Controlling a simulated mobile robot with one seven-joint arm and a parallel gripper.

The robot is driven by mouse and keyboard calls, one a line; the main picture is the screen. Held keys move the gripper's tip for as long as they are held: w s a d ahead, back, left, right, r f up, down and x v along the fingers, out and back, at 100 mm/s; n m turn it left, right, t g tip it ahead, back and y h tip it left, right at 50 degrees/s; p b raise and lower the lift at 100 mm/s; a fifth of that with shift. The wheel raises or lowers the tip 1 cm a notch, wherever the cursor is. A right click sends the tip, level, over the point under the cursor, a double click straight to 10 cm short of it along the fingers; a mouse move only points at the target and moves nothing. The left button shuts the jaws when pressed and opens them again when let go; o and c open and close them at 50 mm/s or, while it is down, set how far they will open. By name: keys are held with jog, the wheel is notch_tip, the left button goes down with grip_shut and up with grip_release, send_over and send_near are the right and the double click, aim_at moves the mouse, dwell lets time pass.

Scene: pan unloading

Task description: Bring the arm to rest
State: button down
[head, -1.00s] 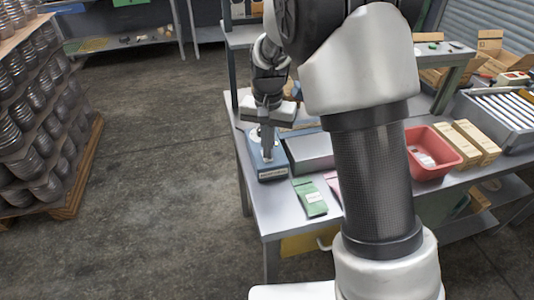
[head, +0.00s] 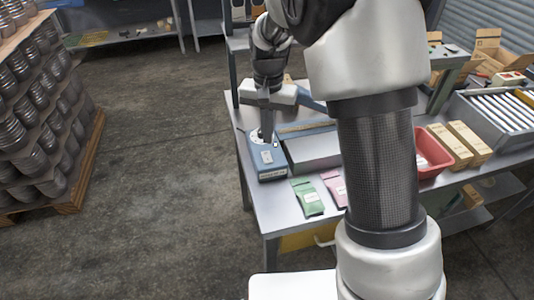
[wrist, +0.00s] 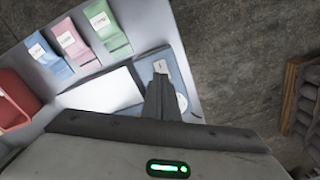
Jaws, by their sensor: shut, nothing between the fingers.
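My gripper (head: 266,138) is shut and empty, its fingers pointing down above the blue device (head: 268,173) at the table's left edge. In the wrist view my gripper (wrist: 160,90) shows its closed fingers in front of the blue device (wrist: 182,72), hiding part of it. The device has a pale round part and a small light rectangle on top. I cannot tell the exact gap between the fingertips and the device. My forearm stands large across the right middle of the head view and hides part of the table.
A grey flat box (head: 315,152) lies right of the device. Green (head: 308,199) and pink (head: 334,186) packets lie in front; a blue packet (wrist: 47,55) shows in the wrist view. A red bin (head: 432,158) stands right. Open floor (head: 160,190) lies left, before stacked cans (head: 40,120).

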jog(key=s+d+r+n+t, duration=0.2)
jog(key=s+d+r, duration=0.3)
jog(key=s+r, duration=0.4)
jog(key=s+d+r+n+t+p, duration=0.1)
jog(key=s+d+r+t, duration=0.2)
jog(key=s+r, duration=0.6)
jog(key=s+d, duration=0.2)
jog(key=s, duration=0.4)
jog(key=shift+d+n+t+p, duration=0.15)
jog(key=shift+n+t+p, duration=0.15)
jog(key=shift+n, duration=0.1)
